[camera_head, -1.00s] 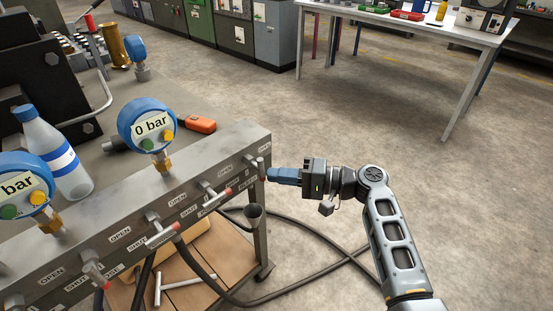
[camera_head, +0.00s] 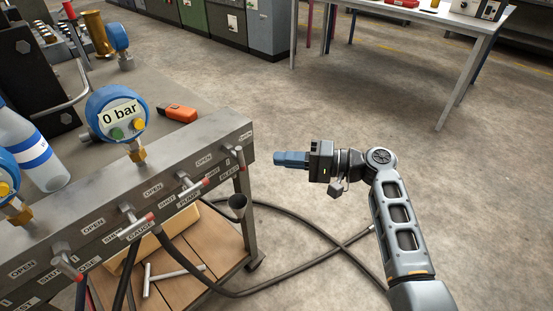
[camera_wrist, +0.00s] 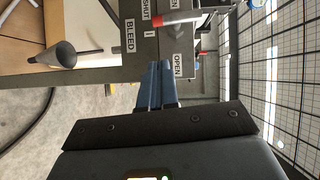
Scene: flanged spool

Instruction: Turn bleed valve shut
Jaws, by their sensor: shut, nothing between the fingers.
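The bleed valve (camera_head: 239,156) is the rightmost valve on the grey manifold (camera_head: 130,180). Its silver handle has a red tip and hangs roughly downward in the head view, close to the BLEED label. In the wrist view the handle (camera_wrist: 183,18) lies across the top, with the SHUT label on one side and the OPEN label on the other. My gripper (camera_head: 277,158) has its blue fingers together and empty. It is right of the valve with a visible gap, pointing toward the manifold's end. In the wrist view the fingertips (camera_wrist: 160,66) show below the handle, apart from it.
A gauge (camera_head: 117,113) reads 0 bar. A black hose (camera_head: 330,262) crosses the floor. Floor right of the manifold is open.

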